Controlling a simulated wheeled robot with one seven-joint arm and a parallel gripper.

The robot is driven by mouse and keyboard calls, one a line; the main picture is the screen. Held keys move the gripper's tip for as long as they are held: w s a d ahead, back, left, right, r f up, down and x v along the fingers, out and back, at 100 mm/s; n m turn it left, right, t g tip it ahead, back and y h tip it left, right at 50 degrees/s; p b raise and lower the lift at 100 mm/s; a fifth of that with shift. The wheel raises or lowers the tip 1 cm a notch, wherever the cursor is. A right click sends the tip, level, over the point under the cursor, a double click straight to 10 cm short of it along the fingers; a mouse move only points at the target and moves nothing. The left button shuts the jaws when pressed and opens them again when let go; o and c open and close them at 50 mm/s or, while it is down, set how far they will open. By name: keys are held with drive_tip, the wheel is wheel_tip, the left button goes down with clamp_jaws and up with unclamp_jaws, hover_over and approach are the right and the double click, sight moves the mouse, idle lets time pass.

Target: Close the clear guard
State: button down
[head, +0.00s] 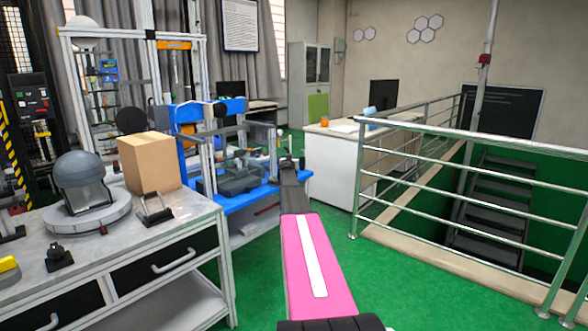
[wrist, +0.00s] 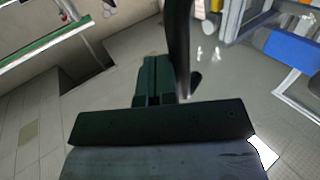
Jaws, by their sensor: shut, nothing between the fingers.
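The blue-framed machine (head: 222,205) stands in the middle of the head view, beyond the workbench. A clear panel (head: 244,150) in a metal frame shows on its right part; it looks like the clear guard, and I cannot tell how far open it is. My gripper (head: 287,160) is at the end of my outstretched arm, just right of the machine. In the wrist view my gripper (wrist: 154,78) is shut and empty. A dark curved bar is close beside the fingers; I cannot tell what it is or whether they touch.
A workbench (head: 130,240) with a cardboard box (head: 149,163) and a grey domed device (head: 82,185) stands at the left. A metal railing (head: 470,180) guards a stair opening at the right. A white desk (head: 335,160) stands behind. Green floor (head: 390,290) is free at the front right.

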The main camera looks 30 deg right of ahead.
drive_tip(key=w+a, duration=0.1)
drive_tip(key=w, duration=1.6)
